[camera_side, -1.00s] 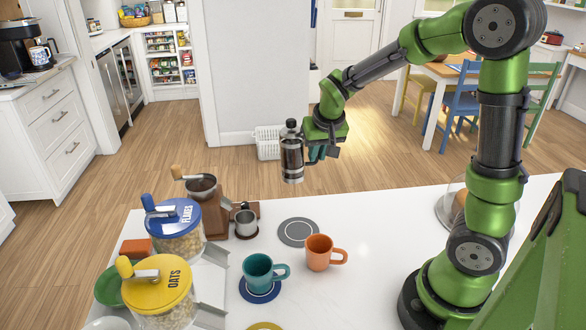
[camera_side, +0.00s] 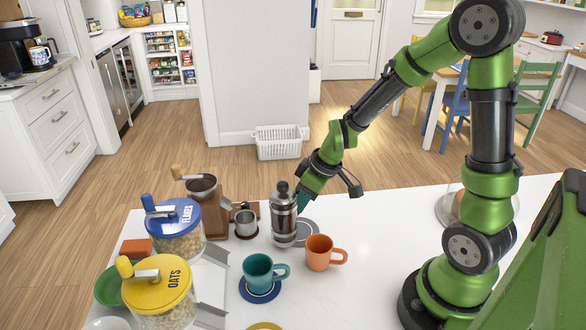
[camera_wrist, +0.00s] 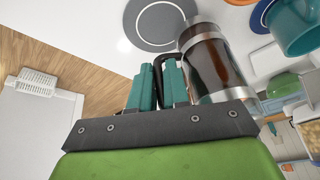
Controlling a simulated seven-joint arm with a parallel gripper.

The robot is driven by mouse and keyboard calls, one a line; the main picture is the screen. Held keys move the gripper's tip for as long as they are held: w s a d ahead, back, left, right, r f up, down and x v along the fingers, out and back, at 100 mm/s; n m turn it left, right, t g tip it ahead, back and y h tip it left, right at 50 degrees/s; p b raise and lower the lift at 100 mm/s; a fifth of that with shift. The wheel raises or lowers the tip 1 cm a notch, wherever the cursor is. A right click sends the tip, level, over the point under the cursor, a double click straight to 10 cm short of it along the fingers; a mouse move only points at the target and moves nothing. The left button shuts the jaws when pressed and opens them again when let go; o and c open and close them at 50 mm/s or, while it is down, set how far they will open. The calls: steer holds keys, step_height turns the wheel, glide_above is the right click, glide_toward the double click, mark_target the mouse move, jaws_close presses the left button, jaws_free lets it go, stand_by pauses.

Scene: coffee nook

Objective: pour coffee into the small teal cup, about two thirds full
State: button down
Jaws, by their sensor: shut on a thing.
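The small teal cup (camera_side: 257,272) stands upright on a blue coaster (camera_side: 259,294) at the front middle of the counter. Part of it shows at the upper right of the wrist view (camera_wrist: 296,32). The coffee press (camera_side: 284,222), a glass cylinder with dark coffee and metal bands, is near upright behind and right of the cup. My gripper (camera_wrist: 158,86) is shut on the press's black handle, and its teal fingers show in the wrist view. The press base is beside the grey round coaster (camera_side: 308,228); I cannot tell whether it touches the counter. The coffee level inside the cup is not visible.
An orange mug (camera_side: 318,253) stands close to the right of the teal cup. A grinder (camera_side: 207,203) and a small metal cup (camera_side: 245,223) are behind left. Flakes (camera_side: 175,230) and oats (camera_side: 158,292) jars stand left. The counter's right middle is clear.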

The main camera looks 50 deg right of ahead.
mark_target(285, 206)
steer(key=shift+w+a+n+y, duration=0.15)
steer(key=shift+n+y, duration=0.15)
steer(key=shift+n, duration=0.6)
steer(key=shift+a+r+g, duration=0.15)
steer(key=shift+g, duration=0.15)
steer(key=shift+s+a+r+n+t+h, duration=0.25)
steer(key=shift+a+r+h, duration=0.45)
steer(key=shift+h, duration=0.25)
steer(key=shift+s+a+r+n+t+h, duration=0.1)
steer(key=shift+a+r+n+t+h, duration=0.15)
steer(key=shift+a+r+h, duration=0.55)
steer(key=shift+s+a+f, duration=0.1)
steer(key=shift+s+a, duration=0.15)
steer(key=shift+a, duration=0.65)
steer(key=shift+s+a+f, duration=0.1)
steer(key=shift+s+a, duration=0.1)
steer(key=shift+a, duration=0.65)
steer(key=shift+a+r+t+h, duration=0.3)
steer(key=shift+a+r+h, duration=0.1)
steer(key=shift+h, duration=0.25)
steer(key=shift+w+a+r, duration=0.1)
